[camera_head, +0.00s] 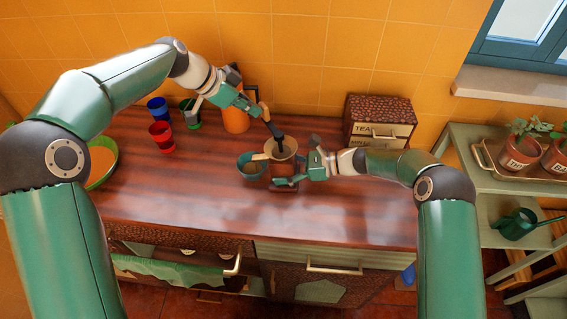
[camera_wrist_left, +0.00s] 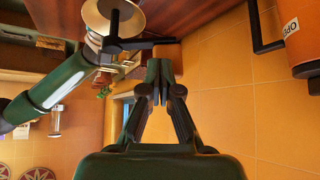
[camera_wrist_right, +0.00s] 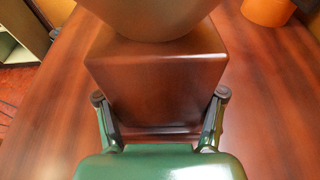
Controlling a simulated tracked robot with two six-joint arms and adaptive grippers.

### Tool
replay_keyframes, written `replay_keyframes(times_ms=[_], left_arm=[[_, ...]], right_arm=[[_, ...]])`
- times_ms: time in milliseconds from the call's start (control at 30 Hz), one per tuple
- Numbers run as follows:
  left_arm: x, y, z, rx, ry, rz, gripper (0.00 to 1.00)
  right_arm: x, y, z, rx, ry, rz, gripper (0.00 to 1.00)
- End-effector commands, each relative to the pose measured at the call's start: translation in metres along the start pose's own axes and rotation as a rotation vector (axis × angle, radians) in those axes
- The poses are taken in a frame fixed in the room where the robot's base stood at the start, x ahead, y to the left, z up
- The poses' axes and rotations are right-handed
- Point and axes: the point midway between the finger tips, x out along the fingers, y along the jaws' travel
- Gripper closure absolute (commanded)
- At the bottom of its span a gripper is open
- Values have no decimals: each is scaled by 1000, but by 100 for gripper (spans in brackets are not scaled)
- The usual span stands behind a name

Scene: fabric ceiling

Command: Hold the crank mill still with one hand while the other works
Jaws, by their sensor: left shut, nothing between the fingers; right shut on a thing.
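The crank mill has a brown wooden body (camera_wrist_right: 155,80) and a cream funnel top (camera_head: 283,149), and stands on the wooden counter. Its dark crank arm (camera_wrist_left: 140,43) and brown wooden knob (camera_wrist_left: 168,62) show in the left wrist view. My left gripper (camera_head: 254,110) is shut and empty, its fingertips (camera_wrist_left: 163,65) close to the knob; I cannot tell whether they touch it. My right gripper (camera_head: 301,172) is shut on the mill's body, one finger on each side in the right wrist view (camera_wrist_right: 160,100).
A teal cup (camera_head: 247,168) stands just left of the mill. Blue (camera_head: 157,107), red (camera_head: 161,139) and green (camera_head: 189,112) cups and an orange canister (camera_head: 235,122) stand at the back left. A small drawer box (camera_head: 379,109) is back right. The front counter (camera_head: 200,205) is clear.

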Motion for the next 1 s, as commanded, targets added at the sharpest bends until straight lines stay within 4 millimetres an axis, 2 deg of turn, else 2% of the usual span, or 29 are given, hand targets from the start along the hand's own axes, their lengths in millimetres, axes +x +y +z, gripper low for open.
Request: replay_keyframes(times_ms=[233, 667, 1000], left_arm=[[13, -7, -16, 0, 2, 0, 100], [13, -8, -18, 0, 2, 1, 100], [28, -8, -36, 2, 2, 1, 100]], right_arm=[[1, 1, 1, -4, -2, 3, 62], [0, 0, 1, -2, -1, 2, 62], [0, 0, 1, -2, -1, 2, 62]])
